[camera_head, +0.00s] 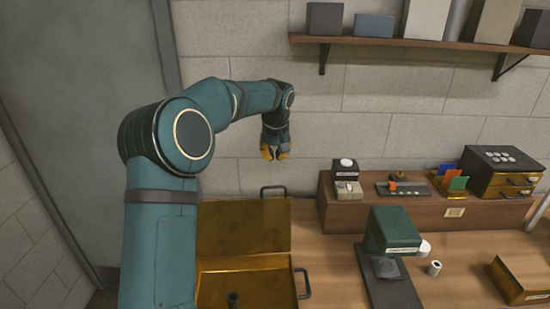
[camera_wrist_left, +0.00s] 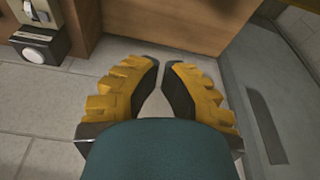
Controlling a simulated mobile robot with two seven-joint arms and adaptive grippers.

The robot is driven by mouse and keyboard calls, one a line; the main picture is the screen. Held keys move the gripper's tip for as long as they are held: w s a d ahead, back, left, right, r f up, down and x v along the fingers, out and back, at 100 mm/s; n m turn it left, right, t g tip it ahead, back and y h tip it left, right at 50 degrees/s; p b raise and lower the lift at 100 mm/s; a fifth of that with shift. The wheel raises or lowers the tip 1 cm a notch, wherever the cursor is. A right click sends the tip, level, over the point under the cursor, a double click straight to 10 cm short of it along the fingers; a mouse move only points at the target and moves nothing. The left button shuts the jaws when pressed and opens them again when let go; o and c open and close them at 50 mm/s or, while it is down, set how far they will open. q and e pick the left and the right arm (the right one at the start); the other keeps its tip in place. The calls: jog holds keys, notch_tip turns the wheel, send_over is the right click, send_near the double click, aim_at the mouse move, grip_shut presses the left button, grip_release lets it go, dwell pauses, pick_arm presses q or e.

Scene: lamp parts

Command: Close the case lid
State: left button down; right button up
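The brass-coloured case (camera_head: 200,290) stands on the table at the lower middle of the head view, partly hidden by my left arm. Its lid (camera_head: 243,228) is open and stands up at the back, with a dark handle (camera_head: 273,190) on its top edge. Another handle (camera_head: 303,283) is on the case's right side. A small dark object (camera_head: 232,298) shows inside. My left gripper (camera_head: 275,154) hangs above and behind the lid near the wall, empty and apart from it. In the left wrist view its yellow fingers (camera_wrist_left: 162,72) have a narrow gap. My right gripper is out of view.
A raised wooden ledge (camera_head: 430,213) with small boxes and a drawer unit (camera_head: 500,172) runs along the back right. A green-topped device (camera_head: 393,230) stands right of the case. A brass box (camera_head: 522,278) is farther right. A wall shelf (camera_head: 430,43) hangs above.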

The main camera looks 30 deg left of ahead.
pick_arm(q)
notch_tip(320, 180, down, 8)
jog(key=s+d, duration=0.1)
jog(key=shift+s+r+b, duration=0.2)
jog(key=shift+b, duration=0.1)
dwell(0.6)
